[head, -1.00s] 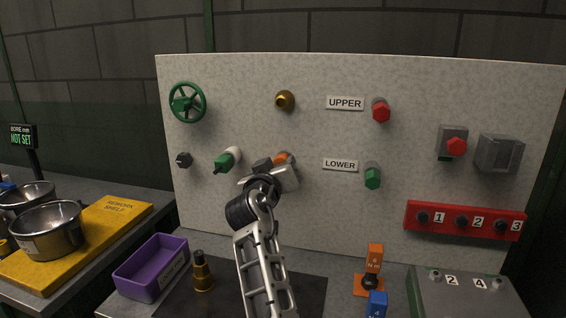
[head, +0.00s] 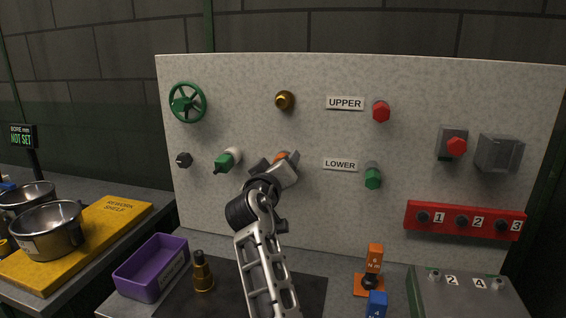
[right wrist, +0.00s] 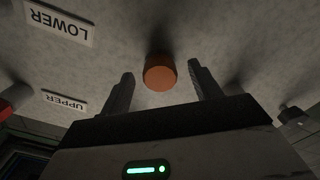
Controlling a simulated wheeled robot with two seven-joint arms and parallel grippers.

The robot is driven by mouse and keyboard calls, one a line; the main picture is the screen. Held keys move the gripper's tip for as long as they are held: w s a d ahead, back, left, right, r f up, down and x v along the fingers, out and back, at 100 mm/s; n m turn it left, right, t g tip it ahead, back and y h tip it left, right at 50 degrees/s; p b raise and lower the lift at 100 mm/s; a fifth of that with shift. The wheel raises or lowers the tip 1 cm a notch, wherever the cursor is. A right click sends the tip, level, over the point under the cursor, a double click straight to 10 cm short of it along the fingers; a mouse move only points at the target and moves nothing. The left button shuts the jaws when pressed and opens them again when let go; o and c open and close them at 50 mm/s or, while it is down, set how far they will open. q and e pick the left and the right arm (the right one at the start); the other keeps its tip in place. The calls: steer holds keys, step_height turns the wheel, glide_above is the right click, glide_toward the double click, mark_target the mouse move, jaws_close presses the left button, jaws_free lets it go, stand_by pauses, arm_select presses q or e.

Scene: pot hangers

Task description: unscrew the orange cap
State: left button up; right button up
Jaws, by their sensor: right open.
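The orange cap (head: 281,157) is on the upright grey panel, left of the LOWER label, mostly hidden behind my right gripper (head: 277,162) in the head view. In the right wrist view the round orange cap (right wrist: 160,74) sits between the two spread fingers of my right gripper (right wrist: 160,69). A gap shows on each side of the cap, so the fingers do not appear to touch it. The right gripper is open and tilted in the head view. My left gripper is in neither view.
A green handle on a white fitting (head: 228,160) is just left of the gripper. A brass knob (head: 285,100) is above, and a green hex cap (head: 372,176) is to the right. A purple bin (head: 152,268) and a brass piece (head: 203,272) stand on the bench below.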

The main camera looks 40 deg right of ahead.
steer(key=m, duration=2.4)
steer(key=shift+a, duration=0.1)
steer(key=shift+b, duration=0.7)
steer(key=shift+b, duration=0.65)
